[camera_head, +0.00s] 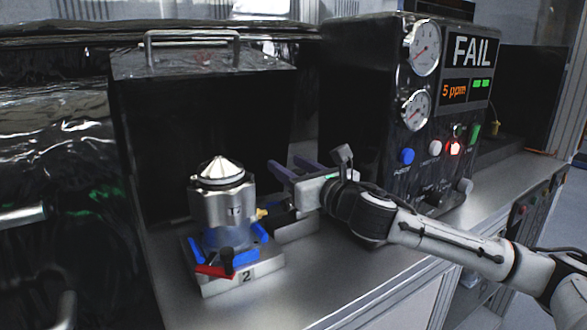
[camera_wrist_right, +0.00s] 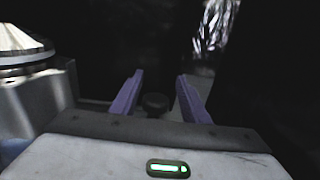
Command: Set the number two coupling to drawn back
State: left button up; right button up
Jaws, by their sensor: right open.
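The fixture marked 2 (camera_head: 243,279) stands on the bench at the left, holding an upright metal housing (camera_head: 222,205) marked T7 with a pale cone on top. Blue parts and a red lever with a black knob (camera_head: 226,262) sit at its front. A small yellow fitting (camera_head: 262,213) shows at the housing's right side; I cannot tell the coupling's position. My right gripper (camera_head: 285,168) is open, right of and behind the housing. In the right wrist view its purple fingers (camera_wrist_right: 160,76) stand apart, with a dark round knob (camera_wrist_right: 155,102) appearing between them. My left gripper is not in view.
A black test panel (camera_head: 380,120) with gauges, buttons, a lit red lamp and a FAIL display (camera_head: 472,51) stands right of the gripper. A black box with a handle (camera_head: 200,95) stands behind the housing. The bench front (camera_head: 330,275) is clear.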

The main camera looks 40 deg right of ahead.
jog(key=shift+s, duration=0.1)
jog(key=shift+s+a+f+b, duration=0.1)
jog(key=shift+s+a+b, duration=0.1)
jog(key=shift+s, duration=0.4)
jog(key=shift+s+a+f+b, duration=0.1)
jog(key=shift+s+b, duration=0.1)
jog(key=shift+s, duration=0.4)
jog(key=s+a, duration=0.1)
jog(key=s, duration=0.6)
jog(key=shift+s+r+p, duration=0.2)
jog(key=shift+s+p, duration=0.1)
jog(key=shift+p, duration=0.15)
